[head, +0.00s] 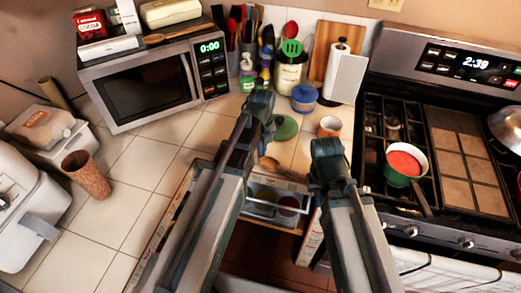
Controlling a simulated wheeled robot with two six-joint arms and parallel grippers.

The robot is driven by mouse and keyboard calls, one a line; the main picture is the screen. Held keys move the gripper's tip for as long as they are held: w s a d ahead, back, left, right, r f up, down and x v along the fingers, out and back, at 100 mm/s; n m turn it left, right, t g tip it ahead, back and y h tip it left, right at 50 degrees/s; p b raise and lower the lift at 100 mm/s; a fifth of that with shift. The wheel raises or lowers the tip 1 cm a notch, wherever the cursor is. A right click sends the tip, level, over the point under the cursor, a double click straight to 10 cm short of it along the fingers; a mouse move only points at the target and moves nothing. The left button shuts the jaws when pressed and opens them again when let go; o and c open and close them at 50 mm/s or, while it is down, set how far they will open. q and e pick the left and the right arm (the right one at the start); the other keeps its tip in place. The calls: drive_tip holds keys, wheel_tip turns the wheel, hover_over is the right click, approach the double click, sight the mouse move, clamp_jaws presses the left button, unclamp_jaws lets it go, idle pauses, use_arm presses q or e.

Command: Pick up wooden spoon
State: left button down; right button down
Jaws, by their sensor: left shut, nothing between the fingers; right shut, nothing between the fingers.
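Another long brown wooden utensil, spoon-like (178,33), lies on top of the microwave. My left gripper (262,98) is shut and empty, over the counter in front of the green soap bottle. My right gripper (327,150) is shut and empty, right of the nearer spoon and close to an orange cup.
The microwave (145,88) stands at the back left. A green lid (284,128), a blue-lidded jar (304,97) and the orange cup (330,126) stand near my grippers. The stove with a green pan (404,163) is at right.

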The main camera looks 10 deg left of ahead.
use_arm(q)
drive_tip(key=shift+s+d, duration=0.8)
drive_tip(key=shift+s, duration=0.05)
